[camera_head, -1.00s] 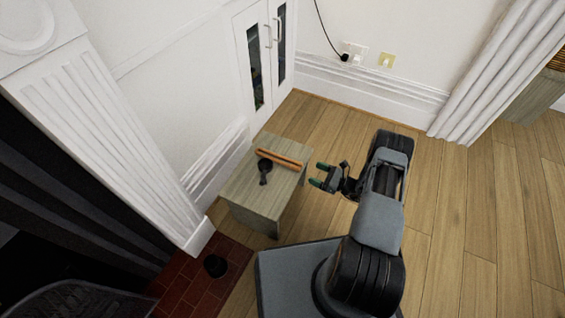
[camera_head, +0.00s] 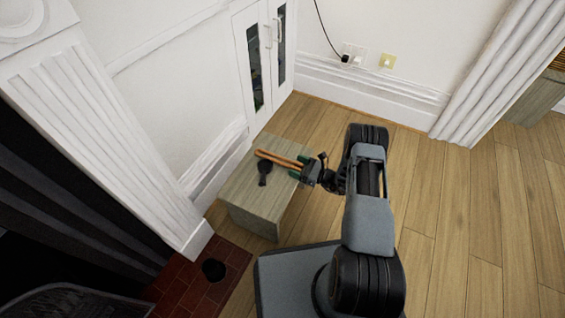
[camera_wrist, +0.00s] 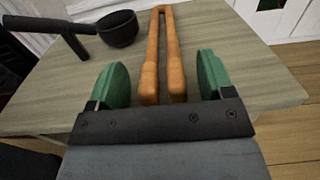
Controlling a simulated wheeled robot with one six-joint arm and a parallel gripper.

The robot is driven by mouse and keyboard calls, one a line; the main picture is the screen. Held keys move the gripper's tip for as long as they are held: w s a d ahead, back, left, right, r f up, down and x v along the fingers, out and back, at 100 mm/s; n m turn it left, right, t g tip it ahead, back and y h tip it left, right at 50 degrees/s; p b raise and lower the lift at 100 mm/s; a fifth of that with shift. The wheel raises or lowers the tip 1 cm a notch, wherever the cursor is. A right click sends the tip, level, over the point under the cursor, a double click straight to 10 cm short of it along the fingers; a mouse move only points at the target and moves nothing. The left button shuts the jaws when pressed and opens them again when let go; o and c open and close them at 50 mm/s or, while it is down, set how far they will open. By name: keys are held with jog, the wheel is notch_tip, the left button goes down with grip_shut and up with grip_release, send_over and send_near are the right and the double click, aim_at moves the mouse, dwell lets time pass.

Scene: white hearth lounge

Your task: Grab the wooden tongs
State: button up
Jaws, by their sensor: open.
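The wooden tongs (camera_head: 279,159) lie on a small light-wood table (camera_head: 253,209), near its back right part. In the wrist view the orange-brown tongs (camera_wrist: 164,50) point away from me, with their two arm ends close to the gripper. My gripper (camera_head: 300,168) is at the table's right edge, at the near ends of the tongs. In the wrist view my gripper (camera_wrist: 163,82) is open, with one green finger pad on each side of the tong ends. A gap shows between each pad and the wood.
A black ladle-like utensil (camera_head: 265,172) lies left of the tongs; its cup (camera_wrist: 118,29) shows in the wrist view. A white cabinet (camera_head: 262,55) and wall stand behind the table. Wood floor to the right is clear.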

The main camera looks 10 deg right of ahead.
jog(key=shift+c, duration=0.4)
jog(key=c, duration=1)
jog(key=shift+o, duration=0.2)
